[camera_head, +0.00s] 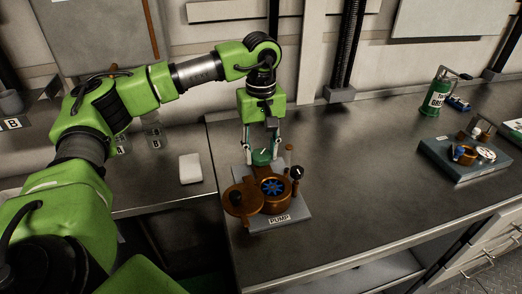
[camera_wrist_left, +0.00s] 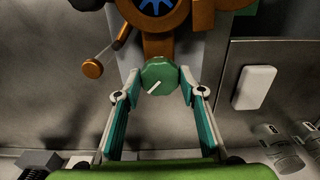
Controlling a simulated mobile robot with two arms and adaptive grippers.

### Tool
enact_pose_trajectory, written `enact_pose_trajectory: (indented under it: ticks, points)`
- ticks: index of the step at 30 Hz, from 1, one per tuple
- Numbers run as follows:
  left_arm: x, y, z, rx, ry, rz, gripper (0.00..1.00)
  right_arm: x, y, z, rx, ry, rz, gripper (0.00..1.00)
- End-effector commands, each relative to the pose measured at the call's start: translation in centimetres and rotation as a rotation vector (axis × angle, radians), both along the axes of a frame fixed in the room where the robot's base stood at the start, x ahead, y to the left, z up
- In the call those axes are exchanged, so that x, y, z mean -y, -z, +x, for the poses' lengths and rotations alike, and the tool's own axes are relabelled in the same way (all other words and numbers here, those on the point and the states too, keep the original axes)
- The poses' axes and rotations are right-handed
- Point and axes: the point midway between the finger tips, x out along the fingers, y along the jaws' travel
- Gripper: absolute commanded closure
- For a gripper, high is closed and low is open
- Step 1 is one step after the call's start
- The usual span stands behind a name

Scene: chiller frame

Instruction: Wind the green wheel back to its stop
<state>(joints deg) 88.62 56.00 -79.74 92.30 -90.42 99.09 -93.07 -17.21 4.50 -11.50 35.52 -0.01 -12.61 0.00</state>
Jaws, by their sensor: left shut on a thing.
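The green wheel (camera_head: 261,157) is a small faceted knob at the back of the bronze pump (camera_head: 272,203) on the steel bench. In the left wrist view the wheel (camera_wrist_left: 160,74) shows a white pointer line slanting from lower left to upper right. My left gripper (camera_head: 261,150) comes down on it from above. In the left wrist view the fingertips (camera_wrist_left: 160,77) touch the wheel on both sides and are shut on it. The pump's round lid is swung open to the left, and a blue impeller (camera_head: 272,187) shows inside. My right gripper is not in view.
A white block (camera_head: 190,168) lies on the left bench. The middle of the bench is clear.

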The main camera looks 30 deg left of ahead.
Motion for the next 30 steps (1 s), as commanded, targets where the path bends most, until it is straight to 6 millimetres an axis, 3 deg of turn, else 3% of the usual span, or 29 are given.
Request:
enact_pose_trajectory:
  ticks: [11,30]
  points:
    - [0.0,0.11,-0.03,-0.003,-0.111,0.001,0.85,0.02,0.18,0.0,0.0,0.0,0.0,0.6]
    - [0.03,0.07,-0.01,-0.002,-0.687,0.0,0.85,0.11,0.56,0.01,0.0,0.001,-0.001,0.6]
